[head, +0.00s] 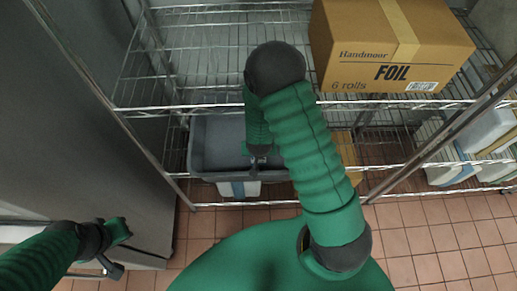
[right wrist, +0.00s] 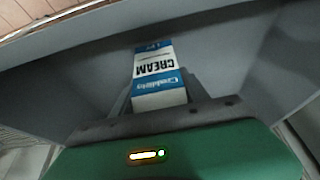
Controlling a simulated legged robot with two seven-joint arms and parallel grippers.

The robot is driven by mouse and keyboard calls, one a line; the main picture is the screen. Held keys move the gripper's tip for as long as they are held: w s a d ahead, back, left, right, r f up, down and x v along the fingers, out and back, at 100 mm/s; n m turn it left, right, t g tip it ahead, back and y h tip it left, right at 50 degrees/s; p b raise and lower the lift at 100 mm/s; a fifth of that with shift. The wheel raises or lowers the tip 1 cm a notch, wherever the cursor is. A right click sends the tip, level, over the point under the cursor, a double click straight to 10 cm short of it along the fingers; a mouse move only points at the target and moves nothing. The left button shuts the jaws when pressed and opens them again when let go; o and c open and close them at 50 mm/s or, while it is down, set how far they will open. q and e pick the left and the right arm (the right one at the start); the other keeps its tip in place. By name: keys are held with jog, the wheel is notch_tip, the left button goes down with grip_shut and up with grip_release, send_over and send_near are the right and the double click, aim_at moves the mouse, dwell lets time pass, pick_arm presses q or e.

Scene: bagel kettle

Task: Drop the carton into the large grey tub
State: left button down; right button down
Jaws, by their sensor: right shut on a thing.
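The carton (right wrist: 157,75) is white and blue with "CREAM" printed on it, and shows in the right wrist view. In the right wrist view the tub's grey walls (right wrist: 228,62) surround the carton; I cannot tell whether the carton touches the bottom. My left arm is at the lower left, away from the tub, and its jaws are not clear.
A cardboard foil box (head: 395,50) sits on the upper wire shelf (head: 200,60), right of my arm. White containers (head: 485,130) stand at the right. A grey cabinet (head: 75,130) is at left. The tiled floor (head: 440,235) is clear.

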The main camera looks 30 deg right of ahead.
jog(key=shift+w+d+r, duration=0.1)
jog(key=shift+w+d, duration=0.35)
jog(key=shift+w, duration=0.35)
jog(key=shift+s+a+f, duration=0.1)
jog(key=shift+s+f, duration=0.05)
jog(key=shift+f, duration=0.6)
jog(key=shift+d, duration=0.3)
jog(key=shift+f+b, duration=0.2)
jog(key=shift+b, duration=0.1)
jog(key=shift+a+f+b, duration=0.2)
jog(key=shift+f+b, duration=0.1)
jog(key=shift+f, duration=0.1)
jog(key=c, duration=0.8)
grip_release()
jog(key=shift+c, duration=0.2)
jog(key=shift+o, duration=1.3)
jog(key=shift+d, duration=0.15)
